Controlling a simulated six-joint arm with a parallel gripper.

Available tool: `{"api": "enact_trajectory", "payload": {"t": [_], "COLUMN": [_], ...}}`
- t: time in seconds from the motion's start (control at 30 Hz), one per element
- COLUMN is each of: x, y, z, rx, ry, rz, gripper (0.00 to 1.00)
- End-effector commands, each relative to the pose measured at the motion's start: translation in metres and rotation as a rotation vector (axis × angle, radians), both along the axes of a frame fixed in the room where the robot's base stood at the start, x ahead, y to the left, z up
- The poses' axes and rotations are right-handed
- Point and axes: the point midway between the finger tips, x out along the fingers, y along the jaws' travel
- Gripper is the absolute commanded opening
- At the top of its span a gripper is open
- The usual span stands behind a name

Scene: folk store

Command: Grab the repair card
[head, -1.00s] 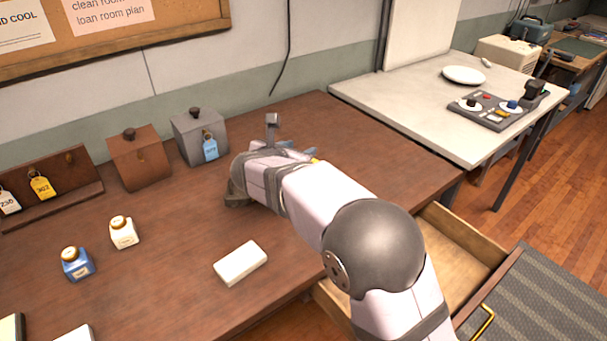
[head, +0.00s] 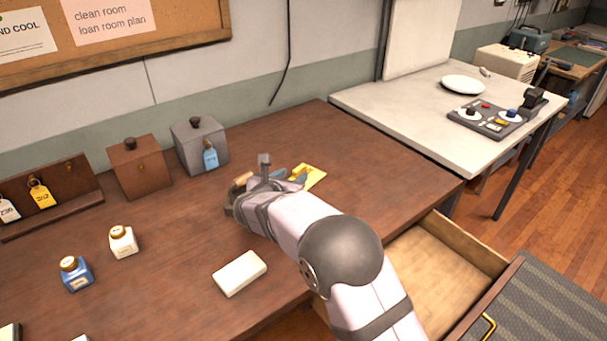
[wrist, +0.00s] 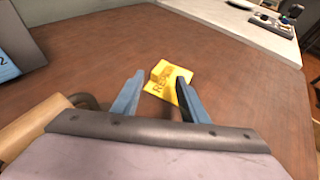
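The repair card is a yellow card (wrist: 170,82) lying on the brown desk, with dark lettering and a small raised yellow block on it. In the head view the card (head: 313,178) shows just beyond my gripper (head: 290,174), partly hidden by it. In the wrist view my gripper (wrist: 158,85) is open, its two blue-grey fingers apart. The card lies ahead between the fingertips, with the right finger overlapping its right edge in the picture. Nothing is held, and I cannot tell whether a finger touches the card.
A grey box (head: 199,146) with a blue tag and a brown box (head: 139,168) stand at the back left. A white block (head: 240,274) and two small bottles, blue (head: 76,272) and white (head: 122,242), stand nearer. An open drawer (head: 440,265) juts out at the front right.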

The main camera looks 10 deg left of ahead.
Motion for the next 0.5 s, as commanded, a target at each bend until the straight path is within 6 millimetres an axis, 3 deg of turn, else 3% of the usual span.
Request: {"api": "enact_trajectory", "payload": {"t": [0.5], "x": [0.042], "y": [-0.007], "z": [-0.015], "rx": [-0.002], "ry": [0.001], "rz": [-0.001], "gripper": [0.4]}}
